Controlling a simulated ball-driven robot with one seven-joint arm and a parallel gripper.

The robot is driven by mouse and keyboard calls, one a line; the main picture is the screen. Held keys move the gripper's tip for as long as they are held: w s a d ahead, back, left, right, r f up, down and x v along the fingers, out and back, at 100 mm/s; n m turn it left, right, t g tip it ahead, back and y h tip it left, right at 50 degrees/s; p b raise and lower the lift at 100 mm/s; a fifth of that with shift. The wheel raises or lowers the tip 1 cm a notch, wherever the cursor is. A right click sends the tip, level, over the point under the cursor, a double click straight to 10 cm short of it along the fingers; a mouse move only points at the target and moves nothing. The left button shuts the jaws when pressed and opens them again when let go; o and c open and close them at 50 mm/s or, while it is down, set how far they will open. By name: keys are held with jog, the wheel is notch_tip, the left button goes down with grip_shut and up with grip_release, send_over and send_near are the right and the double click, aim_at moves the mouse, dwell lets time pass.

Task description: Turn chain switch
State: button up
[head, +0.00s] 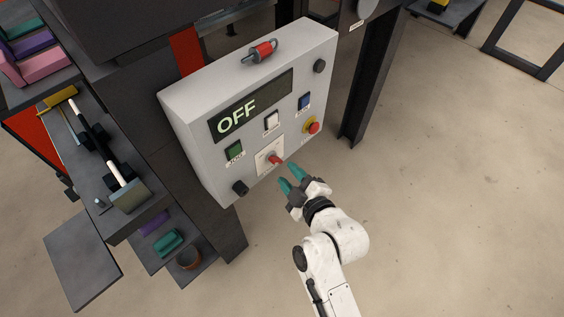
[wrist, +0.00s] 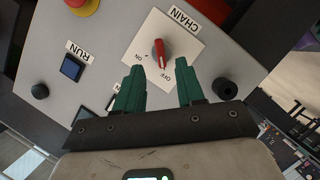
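The chain switch is a red rotary knob (head: 275,159) on a white plate low on the grey control box (head: 190,120). In the wrist view the red knob (wrist: 160,53) sits on its plate (wrist: 183,36) marked CHAIN, ON and OFF; one end of the knob lies beside the OFF mark. My gripper (head: 290,178) has teal fingers and is just to the lower right of the knob in the head view. In the wrist view my gripper (wrist: 158,75) is open, its fingers apart with the knob beyond the gap. I cannot see contact with the knob.
The box carries a display reading OFF (head: 250,106), a green button (head: 235,151), a white button (head: 271,121), a blue button (head: 305,102) and a red emergency button (head: 313,128). Shelves with tools stand at the left. Open floor (head: 440,200) lies to the right.

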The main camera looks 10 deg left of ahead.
aim_at(278, 163)
jog(key=shift+x, duration=2.6)
jog(key=shift+a, duration=0.1)
jog(key=shift+c, duration=0.4)
grip_shut()
